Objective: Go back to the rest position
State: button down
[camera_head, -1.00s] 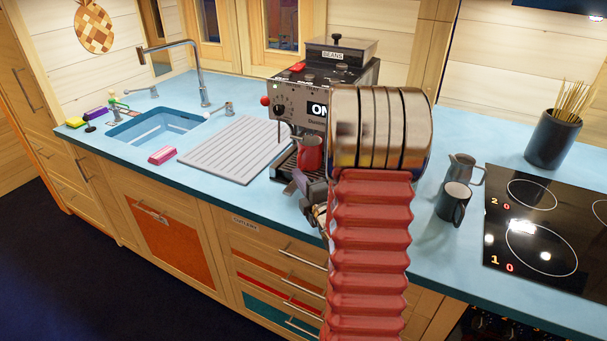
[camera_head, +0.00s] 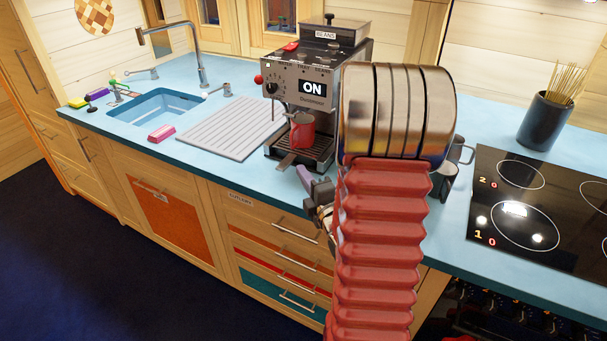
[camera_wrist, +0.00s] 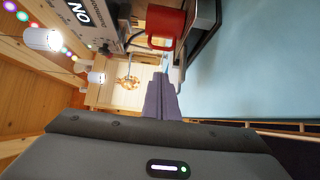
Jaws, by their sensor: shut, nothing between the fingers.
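My gripper (camera_head: 303,174) is mostly behind my arm in the head view, with a purple finger showing just in front of the coffee machine's drip tray. In the wrist view its purple fingers (camera_wrist: 160,82) are together and hold nothing. A red mug (camera_head: 301,130) stands on the drip tray of the coffee machine (camera_head: 314,75), whose display reads ON. The mug also shows in the wrist view (camera_wrist: 165,22), apart from the fingers.
A blue counter (camera_head: 226,189) runs below my gripper, with drawers under it. A black hob (camera_head: 525,205) and a dark pot of sticks (camera_head: 547,122) are on the right. A grey metal jug (camera_head: 461,152) and a dark mug (camera_head: 446,185) are partly hidden by my arm.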

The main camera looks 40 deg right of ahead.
dwell(0.4)
jog(key=shift+w+a+r, duration=0.2)
jog(key=shift+w+a, duration=0.1)
jog(key=a+r+m+g+y, duration=0.1)
jog(key=a+r+m+g, duration=0.25)
jog(key=a, duration=0.25)
jog(key=a+r+m+g+y, duration=0.1)
jog(key=a+r+m+g, duration=0.1)
jog(key=a+m, duration=0.35)
jog(key=s+a+r+m+g+y, duration=0.1)
jog(key=s+a+m+g+y, duration=0.1)
jog(key=s+a, duration=0.7)
jog(key=s+a+r+m+g+y, duration=0.1)
jog(key=s+a+r+m+g, duration=0.1)
jog(key=s+a, duration=0.7)
jog(key=shift+s+a+m+g+y, duration=0.4)
jog(key=shift+a+m+g, duration=0.25)
jog(key=shift+g, duration=0.3)
